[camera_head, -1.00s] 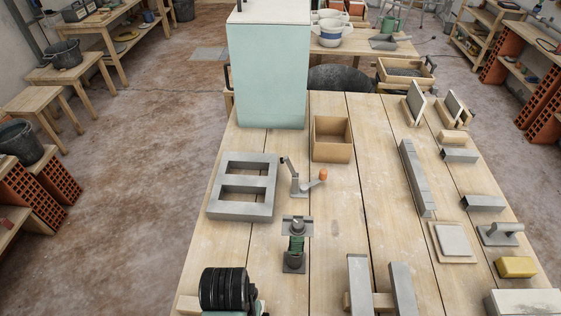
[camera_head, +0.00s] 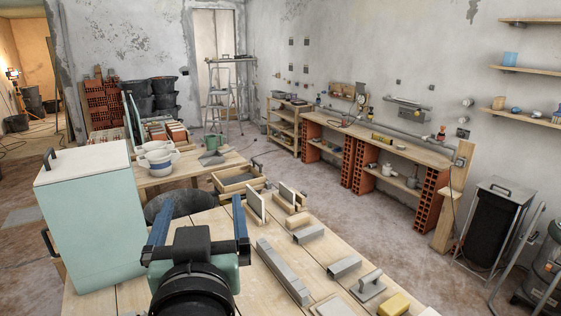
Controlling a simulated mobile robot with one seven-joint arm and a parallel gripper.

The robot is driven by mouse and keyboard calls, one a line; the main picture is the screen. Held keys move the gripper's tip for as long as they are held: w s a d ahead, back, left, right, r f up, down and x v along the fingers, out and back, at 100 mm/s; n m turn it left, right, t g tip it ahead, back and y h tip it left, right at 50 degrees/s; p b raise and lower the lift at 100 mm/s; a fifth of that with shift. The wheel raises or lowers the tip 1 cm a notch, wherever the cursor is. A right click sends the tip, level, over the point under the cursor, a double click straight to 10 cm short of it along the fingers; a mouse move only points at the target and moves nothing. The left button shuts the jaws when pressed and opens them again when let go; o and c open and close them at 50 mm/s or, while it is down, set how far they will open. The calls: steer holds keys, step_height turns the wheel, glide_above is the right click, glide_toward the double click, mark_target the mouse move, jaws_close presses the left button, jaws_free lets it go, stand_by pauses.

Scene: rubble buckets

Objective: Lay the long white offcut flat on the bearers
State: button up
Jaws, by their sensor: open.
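My gripper (camera_head: 201,205) is open and empty, its two blue fingers pointing away over the workbench (camera_head: 130,295). A long pale grey bar (camera_head: 283,272) lies on the bench just right of my gripper. I cannot tell whether it is the white offcut. A pale piece (camera_head: 428,312) shows only partly at the bottom edge, right of the yellow sponge (camera_head: 394,305). No bearers can be made out in this view. My gripper and wrist hide part of the bench.
A tall pale green cabinet (camera_head: 95,225) stands left of my gripper. Two upright boards (camera_head: 257,207) (camera_head: 290,195), short grey blocks (camera_head: 308,234) (camera_head: 344,267) and a trowel-like float (camera_head: 369,286) are to the right. A table with bowls (camera_head: 158,160) stands behind.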

steer(key=s+d+r+t+h, duration=0.1)
steer(key=s+d+r+t, duration=0.2)
steer(key=r, duration=0.4)
steer(key=s+d+r+m+t+h, duration=0.1)
steer(key=s+d+r+t, duration=0.2)
steer(key=r, duration=0.5)
steer(key=s+d+r+m+t+h, duration=0.1)
steer(key=s+d+r+t+h, duration=0.1)
steer(key=r, duration=0.6)
steer(key=s+d+t, duration=0.1)
steer(key=s+d, duration=0.1)
steer(key=s, duration=0.1)
steer(key=shift+s+d+r+t, duration=0.2)
steer(key=shift+s+d+t, duration=0.1)
steer(key=shift+s+d, duration=0.1)
